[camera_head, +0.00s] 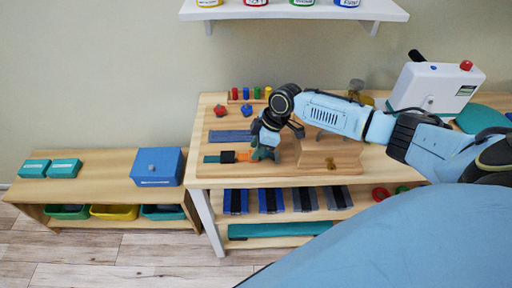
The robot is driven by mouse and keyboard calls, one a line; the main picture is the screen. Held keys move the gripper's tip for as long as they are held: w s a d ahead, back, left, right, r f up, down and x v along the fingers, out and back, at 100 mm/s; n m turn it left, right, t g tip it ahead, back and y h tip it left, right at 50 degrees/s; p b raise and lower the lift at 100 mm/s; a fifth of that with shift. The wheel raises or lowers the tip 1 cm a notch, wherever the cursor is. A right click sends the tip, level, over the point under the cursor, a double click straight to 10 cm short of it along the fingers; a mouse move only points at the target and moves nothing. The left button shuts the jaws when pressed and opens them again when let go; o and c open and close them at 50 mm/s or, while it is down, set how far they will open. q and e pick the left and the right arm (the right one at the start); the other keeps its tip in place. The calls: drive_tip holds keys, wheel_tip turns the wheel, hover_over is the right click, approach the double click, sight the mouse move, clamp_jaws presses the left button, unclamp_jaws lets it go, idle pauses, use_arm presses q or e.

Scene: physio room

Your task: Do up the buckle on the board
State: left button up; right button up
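The wooden board (212,143) lies on the table at the centre of the head view. A dark strap with an orange buckle part (243,156) lies across its front. My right gripper (263,154) points down at the right end of the orange part, touching or very close to it. The fingers are small and partly merge with the buckle, so I cannot tell whether they are shut on it. The gripper hides the right end of the buckle, so I cannot see whether its halves are joined. My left gripper is out of view.
The board also carries a blue strip (229,137), a red knob (220,110), a blue knob (246,110) and several coloured pegs. A wooden block (330,157) stands close right of my gripper. A white machine (437,88) stands at the right. A low bench holds a blue box (157,167).

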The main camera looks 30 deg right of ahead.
drive_tip(key=shift+f, duration=0.15)
drive_tip(key=shift+c, duration=0.3)
clamp_jaws()
